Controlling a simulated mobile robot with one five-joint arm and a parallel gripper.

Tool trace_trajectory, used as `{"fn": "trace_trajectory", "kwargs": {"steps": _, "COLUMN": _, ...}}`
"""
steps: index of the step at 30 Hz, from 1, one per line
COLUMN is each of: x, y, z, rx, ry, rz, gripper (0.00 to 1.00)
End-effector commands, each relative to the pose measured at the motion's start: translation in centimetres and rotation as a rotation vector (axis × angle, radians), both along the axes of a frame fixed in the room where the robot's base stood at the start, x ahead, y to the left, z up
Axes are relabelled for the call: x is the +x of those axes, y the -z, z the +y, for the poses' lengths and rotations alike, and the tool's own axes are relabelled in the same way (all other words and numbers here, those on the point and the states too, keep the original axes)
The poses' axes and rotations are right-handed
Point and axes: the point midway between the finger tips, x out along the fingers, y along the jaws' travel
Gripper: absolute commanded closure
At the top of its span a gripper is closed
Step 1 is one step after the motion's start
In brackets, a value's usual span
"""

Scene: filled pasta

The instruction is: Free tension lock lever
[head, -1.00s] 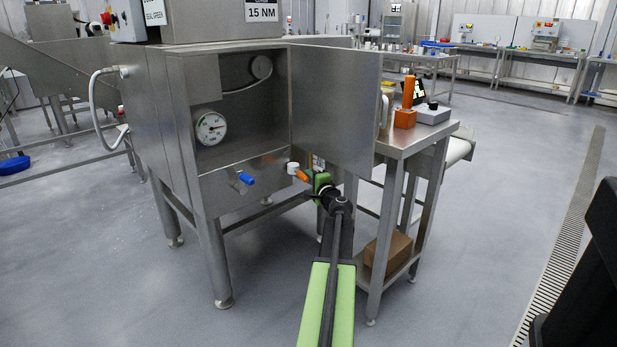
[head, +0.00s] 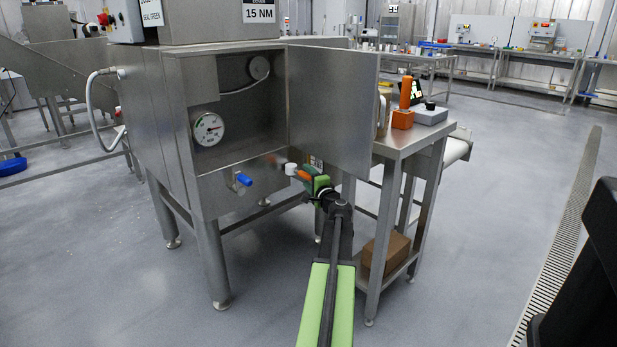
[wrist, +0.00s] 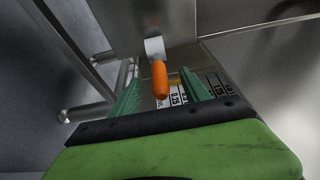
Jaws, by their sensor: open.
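A lever with an orange handle and a pale hub sits on the front of the steel cabinet, low and near the open door. Its orange handle (head: 303,175) is just left of my gripper (head: 316,184) in the head view. In the wrist view, the orange handle (wrist: 160,80) points toward me between the two teal fingers of my gripper (wrist: 161,75). The fingers are apart, with gaps beside the handle, so I am not gripping it. A second lever with a blue handle (head: 244,180) is further left on the same panel.
The open cabinet door (head: 332,108) stands above my gripper. A dial gauge (head: 208,129) is inside the cabinet. A steel side table (head: 402,147) is close on the right, with an orange-handled item (head: 404,105) on top. Scale markings (wrist: 178,93) lie beneath the handle.

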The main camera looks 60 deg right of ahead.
Motion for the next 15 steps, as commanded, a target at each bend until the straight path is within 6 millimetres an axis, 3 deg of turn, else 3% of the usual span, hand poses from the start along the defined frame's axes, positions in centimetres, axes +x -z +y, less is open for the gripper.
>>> {"fn": "trace_trajectory", "kwargs": {"steps": 15, "x": -5.7, "y": 0.0, "z": 4.7, "rx": 0.000, "ry": 0.002, "rz": 0.000, "gripper": 0.45}}
